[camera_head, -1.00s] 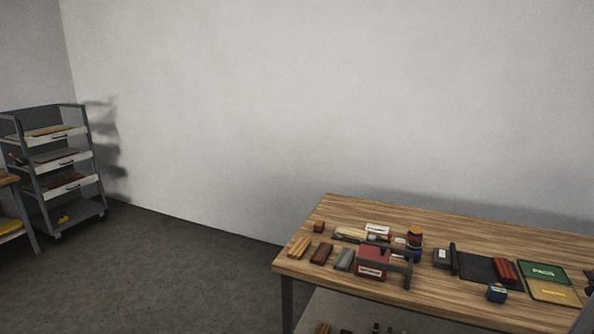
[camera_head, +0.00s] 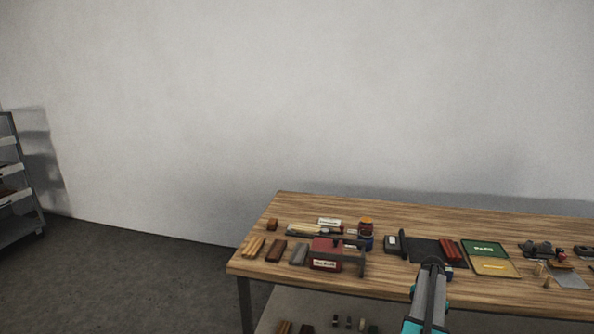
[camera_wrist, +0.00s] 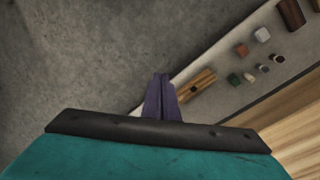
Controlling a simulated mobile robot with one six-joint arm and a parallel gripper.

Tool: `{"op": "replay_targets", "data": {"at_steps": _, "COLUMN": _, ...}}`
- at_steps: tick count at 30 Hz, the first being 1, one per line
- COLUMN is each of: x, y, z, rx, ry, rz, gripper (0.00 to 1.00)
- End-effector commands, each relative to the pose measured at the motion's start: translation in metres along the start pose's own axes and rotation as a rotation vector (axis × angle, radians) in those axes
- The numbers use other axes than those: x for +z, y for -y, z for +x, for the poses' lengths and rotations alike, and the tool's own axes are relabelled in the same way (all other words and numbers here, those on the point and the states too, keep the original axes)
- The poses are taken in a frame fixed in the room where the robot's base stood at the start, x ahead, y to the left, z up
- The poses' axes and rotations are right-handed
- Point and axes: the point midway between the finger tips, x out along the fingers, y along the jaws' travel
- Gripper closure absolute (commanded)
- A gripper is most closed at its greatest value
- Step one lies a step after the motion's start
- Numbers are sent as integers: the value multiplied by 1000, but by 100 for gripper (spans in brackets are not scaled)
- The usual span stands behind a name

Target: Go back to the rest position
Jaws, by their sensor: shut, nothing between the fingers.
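My gripper (camera_wrist: 160,97) shows in the wrist view with its two dark purple fingers together and nothing between them. It points down over the grey floor, just off the edge of the bench's pale lower shelf (camera_wrist: 232,45). In the head view a grey and teal part of my arm rises at the lower right, in front of the wooden workbench (camera_head: 500,210). The fingers cannot be made out in the head view.
The bench top holds a red box (camera_head: 325,252), wood blocks (camera_head: 275,251), a dark mat (camera_head: 425,250), a green panel (camera_head: 484,249) and a yellow panel (camera_head: 494,267). A grey shelf cart (camera_head: 15,190) stands at far left. Floor between them is clear.

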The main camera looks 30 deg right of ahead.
Motion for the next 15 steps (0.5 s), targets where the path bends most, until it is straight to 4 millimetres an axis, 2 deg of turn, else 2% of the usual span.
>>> {"op": "replay_targets", "data": {"at_steps": 1, "x": 24, "y": 10, "z": 12, "rx": 6, "ry": 8, "rz": -46, "gripper": 100}}
{"op": "replay_targets", "data": {"at_steps": 6, "x": 90, "y": 40, "z": 47, "rx": 23, "ry": 30, "rz": -193, "gripper": 100}}
{"op": "replay_targets", "data": {"at_steps": 15, "x": 208, "y": 68, "z": 103, "rx": 59, "ry": 68, "rz": -451, "gripper": 100}}
